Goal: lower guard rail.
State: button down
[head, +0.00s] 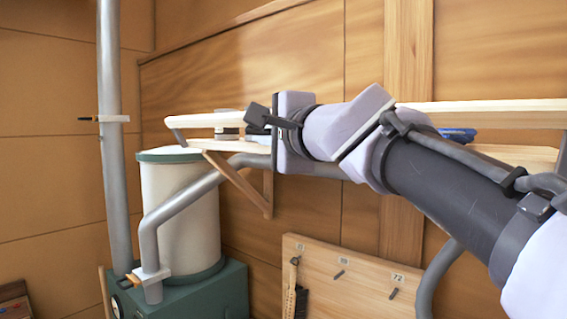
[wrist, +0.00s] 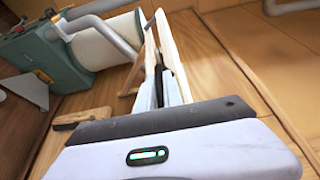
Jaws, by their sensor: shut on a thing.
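The guard rail (head: 490,114) is a long pale wooden bar along a wall shelf (head: 203,144). It stands above the shelf board, and a short grey link (head: 177,136) shows at its left end. The exact contact is partly hidden by the fingers.
A white drum (head: 180,215) with a green rim stands on a green base, with grey pipes (head: 112,150) beside it. A pegboard (head: 340,285) with a brush hangs below.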

notch_tip(320, 180, down, 10)
jog(key=w+n+t+y+b, duration=0.1)
jog(key=n+y+b, duration=0.2)
jog(key=n+b, duration=0.6)
jog(key=shift+d+n+t+b, duration=0.3)
jog(key=shift+d+b, duration=0.05)
jog(key=shift+b, duration=6.95)
jog(key=shift+w, duration=0.1)
jog(key=c, duration=1.5)
grip_release()
jog(key=shift+w+f, duration=0.1)
jog(key=shift+w, duration=0.15)
jog(key=shift+s, duration=0.15)
